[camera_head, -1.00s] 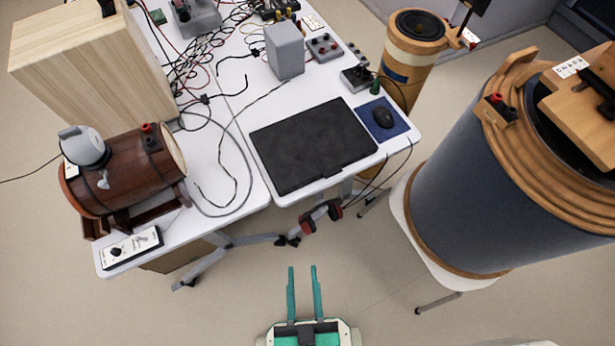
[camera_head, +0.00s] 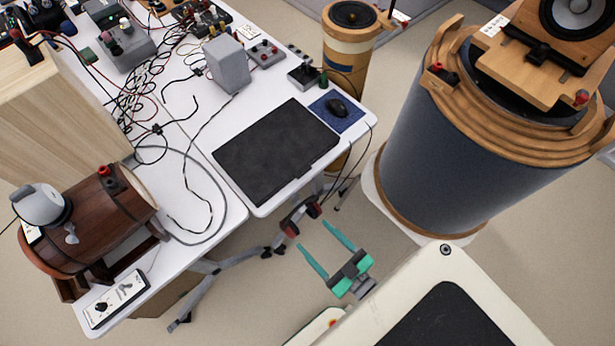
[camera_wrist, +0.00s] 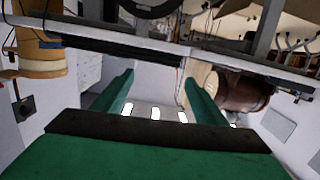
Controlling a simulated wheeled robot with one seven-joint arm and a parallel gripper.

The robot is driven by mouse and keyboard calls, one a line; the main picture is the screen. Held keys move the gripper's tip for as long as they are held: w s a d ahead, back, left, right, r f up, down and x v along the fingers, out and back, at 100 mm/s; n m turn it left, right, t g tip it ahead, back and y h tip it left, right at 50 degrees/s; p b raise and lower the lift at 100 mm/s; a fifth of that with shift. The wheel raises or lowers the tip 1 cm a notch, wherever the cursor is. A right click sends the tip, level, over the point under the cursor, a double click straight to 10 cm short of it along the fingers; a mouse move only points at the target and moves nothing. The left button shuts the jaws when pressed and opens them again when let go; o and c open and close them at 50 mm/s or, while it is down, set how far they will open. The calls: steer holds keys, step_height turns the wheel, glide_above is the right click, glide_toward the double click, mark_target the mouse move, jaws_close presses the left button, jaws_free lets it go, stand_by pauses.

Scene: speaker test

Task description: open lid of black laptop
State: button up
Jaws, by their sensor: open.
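The black laptop (camera_head: 275,151) lies shut and flat on the white table, near its front edge. Its lid is down. My gripper (camera_head: 325,247) has two green fingers, spread apart and empty. In the head view it is in front of the table, to the lower right of the laptop and apart from it. In the wrist view the open fingers (camera_wrist: 158,88) point toward the table edge. A dark, thin slab along that edge (camera_wrist: 140,50) appears to be the laptop, seen edge-on.
A mouse (camera_head: 337,108) on a blue pad (camera_head: 350,122) is right of the laptop. A grey box (camera_head: 227,64) and cables lie behind and left. A large dark blue cylinder (camera_head: 450,140) stands right. Open floor lies before the table.

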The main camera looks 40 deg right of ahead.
steer(key=w+d+t, duration=0.1)
steer(key=w+d, duration=0.5)
steer(key=d, duration=0.5)
steer(key=w, duration=1)
steer(key=shift+w+a+m, duration=0.25)
steer(key=shift+a+m, duration=0.05)
steer(key=shift+a, duration=0.15)
steer(key=shift+f, duration=0.1)
steer(key=c, duration=1.5)
steer(key=shift+d, duration=0.1)
